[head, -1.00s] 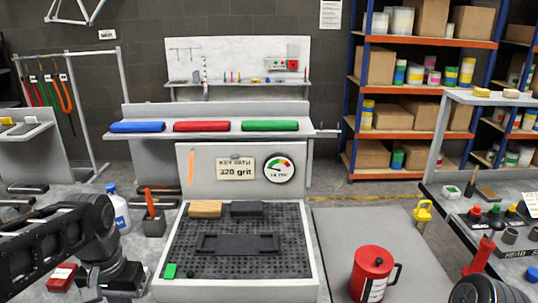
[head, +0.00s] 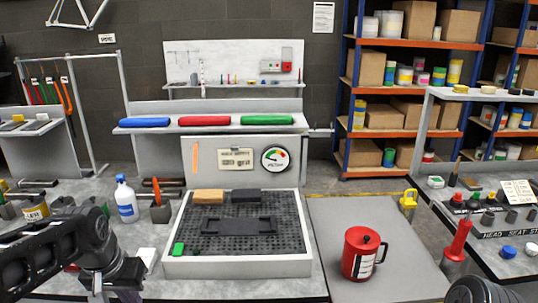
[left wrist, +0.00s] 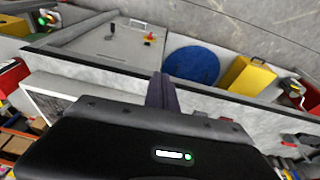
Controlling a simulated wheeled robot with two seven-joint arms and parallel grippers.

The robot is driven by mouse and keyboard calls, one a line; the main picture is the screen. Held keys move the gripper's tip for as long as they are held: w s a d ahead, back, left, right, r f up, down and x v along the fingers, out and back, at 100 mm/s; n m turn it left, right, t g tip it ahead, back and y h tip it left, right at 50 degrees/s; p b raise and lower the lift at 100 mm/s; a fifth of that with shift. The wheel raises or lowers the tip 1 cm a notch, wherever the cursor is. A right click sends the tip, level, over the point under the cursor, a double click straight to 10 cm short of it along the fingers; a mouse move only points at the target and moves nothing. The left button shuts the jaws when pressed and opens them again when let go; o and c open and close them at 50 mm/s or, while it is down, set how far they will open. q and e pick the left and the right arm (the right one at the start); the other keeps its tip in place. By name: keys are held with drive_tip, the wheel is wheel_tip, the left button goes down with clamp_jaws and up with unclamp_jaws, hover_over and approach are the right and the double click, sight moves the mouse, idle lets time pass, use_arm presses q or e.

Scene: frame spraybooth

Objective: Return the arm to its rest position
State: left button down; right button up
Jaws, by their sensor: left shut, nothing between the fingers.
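My left arm comes in from the lower left of the head view, with its gripper (head: 118,286) low over the grey bench, left of the perforated tray (head: 240,266). In the left wrist view the fingers of my left gripper (left wrist: 162,88) are together, with nothing held between them. My right gripper is out of view; only a dark rounded part of my right arm shows at the bottom right edge of the head view.
A red can (head: 362,254) stands right of the tray. A white bottle (head: 126,200) and a holder (head: 161,211) stand on the left, near my left arm. A side bench (head: 520,262) with small parts is at the right. Bench space between tray and can is clear.

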use_arm(q)
drive_tip(key=w+d+f+n+t+h, duration=0.1)
drive_tip(key=w+d+f+t, duration=0.15)
drive_tip(key=w+f, duration=0.45)
drive_tip(key=s+d+f+n+h, duration=0.1)
drive_tip(key=s+d+f, duration=0.1)
drive_tip(key=d+f, duration=0.45)
drive_tip(key=s+d+f+h, duration=0.1)
drive_tip(key=d+f, duration=0.2)
drive_tip(key=f, duration=0.7)
drive_tip(key=s+d+f+g, duration=0.1)
drive_tip(key=s+d+f, duration=0.3)
drive_tip(key=s, duration=0.3)
drive_tip(key=s+d+f+m+g, duration=0.1)
drive_tip(key=s+d+f+g, duration=0.1)
drive_tip(key=s+d+f, duration=0.2)
drive_tip(key=s+d+f+g+h, duration=0.1)
drive_tip(key=s+d+f, duration=0.3)
drive_tip(key=s, duration=0.5)
wheel_tip(320, 180, down, 3)
drive_tip(key=shift+s+d+r+m+g, duration=0.1)
drive_tip(key=shift+s+d+m+g, duration=0.3)
drive_tip(key=shift+g, duration=0.05)
drive_tip(key=c, duration=2.2)
unclamp_jaws()
